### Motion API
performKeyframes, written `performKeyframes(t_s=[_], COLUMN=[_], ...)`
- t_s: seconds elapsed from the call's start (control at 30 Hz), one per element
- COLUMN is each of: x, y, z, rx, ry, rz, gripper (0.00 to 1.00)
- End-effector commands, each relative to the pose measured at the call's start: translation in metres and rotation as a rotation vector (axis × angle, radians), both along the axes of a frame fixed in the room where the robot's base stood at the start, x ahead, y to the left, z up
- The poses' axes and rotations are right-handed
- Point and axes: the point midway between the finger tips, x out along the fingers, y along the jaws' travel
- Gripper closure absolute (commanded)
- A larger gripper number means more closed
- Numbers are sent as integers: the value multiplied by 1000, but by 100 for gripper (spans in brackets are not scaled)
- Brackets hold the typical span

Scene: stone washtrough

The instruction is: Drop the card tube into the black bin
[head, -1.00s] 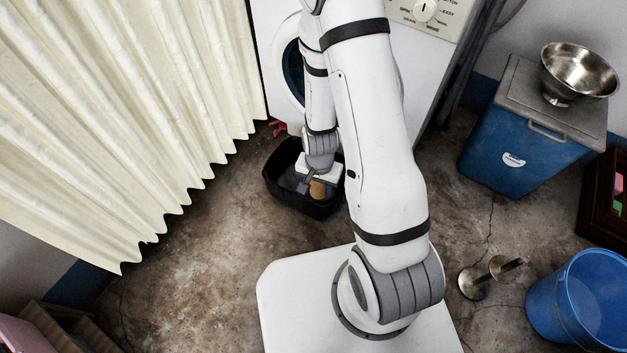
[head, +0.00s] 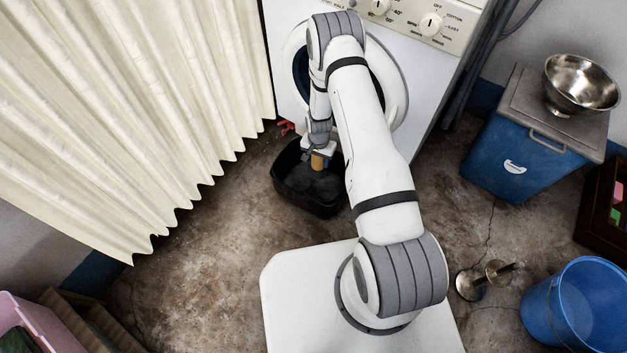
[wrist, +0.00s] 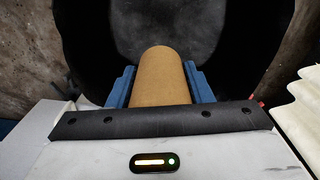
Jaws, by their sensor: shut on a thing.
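The card tube (wrist: 160,78) is a brown cylinder held between the two blue fingers of my gripper (wrist: 163,88). In the head view, the tube (head: 319,162) shows just below my gripper (head: 318,156), over the far part of the black bin. The black bin (head: 322,207) stands open on the floor in front of the washing machine. In the wrist view, the bin's dark inside (wrist: 235,30) surrounds the tube's far end. I cannot tell how far the tube is below the rim. The bin floor that shows looks empty.
A white washing machine (head: 421,95) stands behind the bin. A cream curtain (head: 150,110) hangs on the left.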

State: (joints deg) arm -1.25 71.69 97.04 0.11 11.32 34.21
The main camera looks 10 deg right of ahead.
Motion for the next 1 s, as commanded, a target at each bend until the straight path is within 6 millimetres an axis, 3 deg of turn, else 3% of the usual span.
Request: performKeyframes(t_s=[0.5, 0.87, 0.9, 1.0], x=[0, 0, 0, 0], y=[-1, -1, -1, -1], z=[-52, -59, -59, -59], rx=[0, 0, 0, 0], ry=[0, 0, 0, 0], rz=[-1, -2, -2, -2], gripper=[75, 75, 53, 45])
